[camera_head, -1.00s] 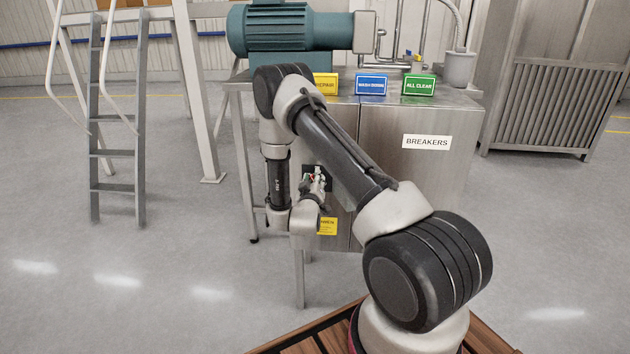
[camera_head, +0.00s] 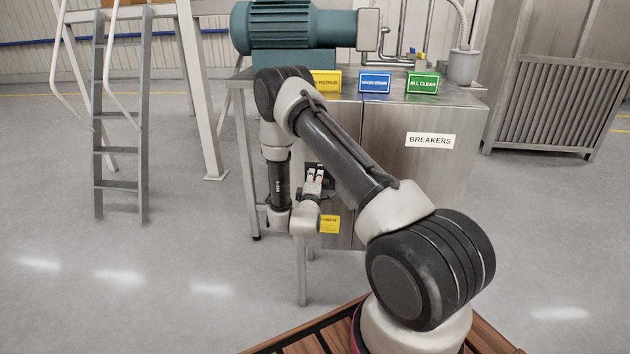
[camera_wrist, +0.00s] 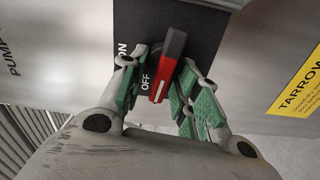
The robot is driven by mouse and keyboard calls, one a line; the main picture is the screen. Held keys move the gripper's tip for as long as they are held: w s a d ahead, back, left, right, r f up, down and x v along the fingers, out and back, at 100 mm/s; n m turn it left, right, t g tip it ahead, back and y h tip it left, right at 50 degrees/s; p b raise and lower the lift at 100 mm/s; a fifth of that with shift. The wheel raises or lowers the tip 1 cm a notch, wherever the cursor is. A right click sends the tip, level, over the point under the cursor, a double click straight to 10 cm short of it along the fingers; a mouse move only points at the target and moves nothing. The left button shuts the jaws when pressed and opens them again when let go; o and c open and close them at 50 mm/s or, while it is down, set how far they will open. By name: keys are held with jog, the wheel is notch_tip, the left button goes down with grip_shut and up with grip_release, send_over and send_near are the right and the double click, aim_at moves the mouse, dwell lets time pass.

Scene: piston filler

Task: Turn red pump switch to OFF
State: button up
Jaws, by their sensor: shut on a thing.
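The red pump switch handle (camera_wrist: 167,70), red with a dark grey end and a white stripe, sits on a black plate (camera_wrist: 199,22) in the wrist view. Its red part lies beside the OFF lettering; ON is farther left and up. My gripper (camera_wrist: 160,88) has its green-padded fingers on both sides of the handle and is shut on it. In the head view my gripper (camera_head: 313,180) is at the cabinet front, small and partly hiding the switch.
The steel cabinet (camera_head: 388,183) carries a BREAKERS label. Yellow, blue and green sign blocks (camera_head: 375,83) stand on its top, near a teal motor (camera_head: 292,28). A yellow label (camera_wrist: 302,88) is right of the switch. Open floor lies at left.

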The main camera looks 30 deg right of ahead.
jog(key=shift+f+n, duration=0.15)
jog(key=shift+n, duration=0.45)
jog(key=o, duration=1)
jog(key=shift+c, duration=0.2)
jog(key=v, duration=1.2)
